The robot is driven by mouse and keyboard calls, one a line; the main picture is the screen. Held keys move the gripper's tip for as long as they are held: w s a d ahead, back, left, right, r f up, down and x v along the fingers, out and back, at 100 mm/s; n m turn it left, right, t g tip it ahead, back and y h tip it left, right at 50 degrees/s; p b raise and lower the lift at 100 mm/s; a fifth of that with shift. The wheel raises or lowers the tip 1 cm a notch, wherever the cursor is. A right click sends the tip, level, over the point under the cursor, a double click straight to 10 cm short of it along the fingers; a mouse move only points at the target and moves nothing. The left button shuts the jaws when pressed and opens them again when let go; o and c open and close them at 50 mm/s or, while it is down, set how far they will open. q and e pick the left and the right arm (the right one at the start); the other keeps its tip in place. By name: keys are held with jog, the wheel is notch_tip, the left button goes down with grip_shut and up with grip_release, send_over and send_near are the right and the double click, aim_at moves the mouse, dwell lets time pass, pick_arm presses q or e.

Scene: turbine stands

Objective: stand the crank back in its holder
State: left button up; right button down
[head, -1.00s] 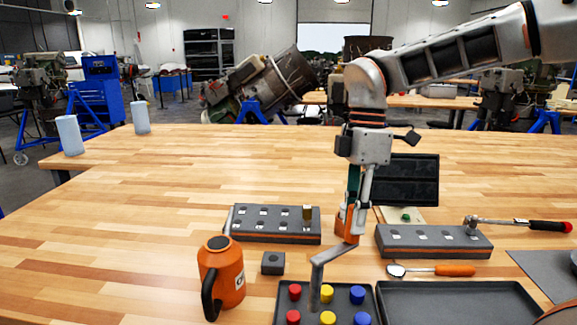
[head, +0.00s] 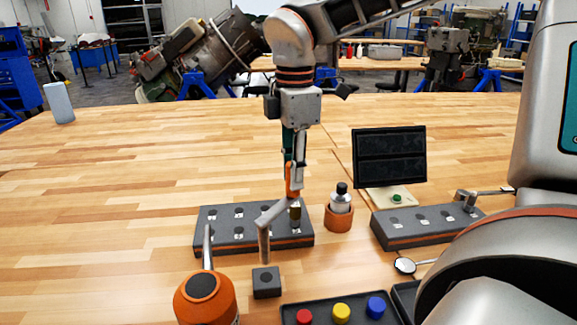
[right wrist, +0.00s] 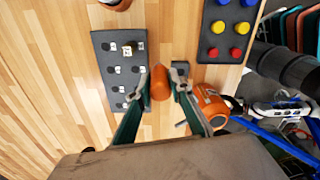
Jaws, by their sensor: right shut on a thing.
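The crank (head: 265,235) is a grey cranked bar with an orange grip. My right gripper (head: 293,185) is shut on that grip and points down. In the right wrist view the orange grip (right wrist: 160,83) sits between the fingers (right wrist: 163,78). The crank's grey leg hangs roughly upright, its lower end right at the top of a small dark block (head: 266,283), which looks like the holder. I cannot tell whether the end is above the block's hole or just in it. My left gripper is not in view.
A grey socket rack (head: 222,240) stands behind the crank. An orange jug (head: 207,298) is close at the front left. A tray with coloured caps (head: 325,318) is at the front. A bottle in an orange cup (head: 339,212) and a second rack (head: 405,236) are to the right.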

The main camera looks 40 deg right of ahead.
aim_at(279, 213)
jog(key=shift+f, duration=0.8)
jog(key=shift+w+f+b, duration=0.1)
jog(key=shift+f+b, duration=0.55)
jog(key=shift+f, duration=0.2)
jog(key=shift+f+b, duration=0.45)
jog(key=shift+b, duration=0.2)
